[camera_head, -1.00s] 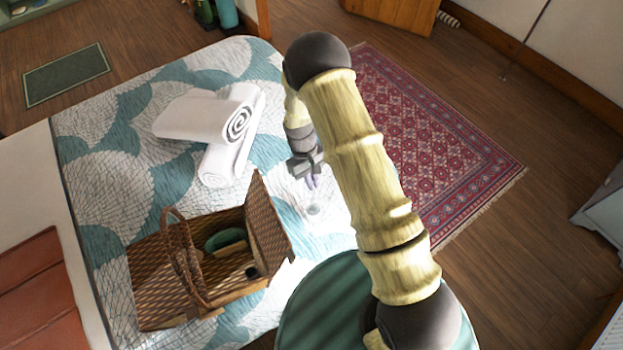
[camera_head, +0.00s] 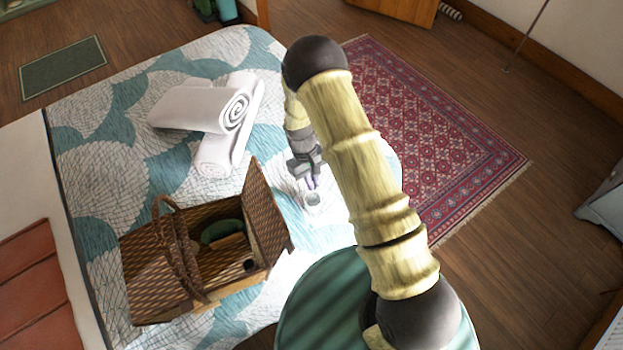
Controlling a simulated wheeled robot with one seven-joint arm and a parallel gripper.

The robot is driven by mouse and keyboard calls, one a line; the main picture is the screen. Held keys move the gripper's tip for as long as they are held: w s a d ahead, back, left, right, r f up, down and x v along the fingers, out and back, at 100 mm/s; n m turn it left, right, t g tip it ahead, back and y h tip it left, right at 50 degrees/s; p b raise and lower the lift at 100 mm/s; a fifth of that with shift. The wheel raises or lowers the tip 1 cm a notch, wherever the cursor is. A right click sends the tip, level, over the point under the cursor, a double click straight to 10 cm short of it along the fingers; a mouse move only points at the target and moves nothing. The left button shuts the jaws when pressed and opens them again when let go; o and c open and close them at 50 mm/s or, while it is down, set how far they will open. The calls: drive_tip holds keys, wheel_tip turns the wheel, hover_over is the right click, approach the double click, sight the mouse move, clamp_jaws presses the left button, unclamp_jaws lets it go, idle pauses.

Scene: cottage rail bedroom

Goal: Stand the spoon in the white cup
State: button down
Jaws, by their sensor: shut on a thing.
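The white cup (camera_head: 313,203) stands on the bed, right of the wicker basket. It is small and pale in this view, partly overlapped by what hangs above it. My gripper (camera_head: 311,181) is just above the cup in the picture and is shut on a thin purplish-grey thing, probably the spoon. Only a short piece of it shows below the fingers. I cannot tell whether its lower end is inside the cup or above it. My arm hides the area right of the cup.
An open wicker basket (camera_head: 150,277) with a raised lid and a handle stands left of the cup. Rolled white towels (camera_head: 195,108) lie behind it on the patterned bed cover (camera_head: 100,180). A red rug (camera_head: 450,150) lies on the floor to the right.

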drive_tip(key=shift+f+b, duration=0.65)
drive_tip(key=shift+f, duration=0.5)
drive_tip(key=c, duration=1.5)
unclamp_jaws()
drive_tip(key=b+v, duration=0.3)
drive_tip(key=v, duration=1.4)
drive_tip(key=shift+w+a+r, duration=0.1)
drive_tip(key=shift+w+r, duration=0.05)
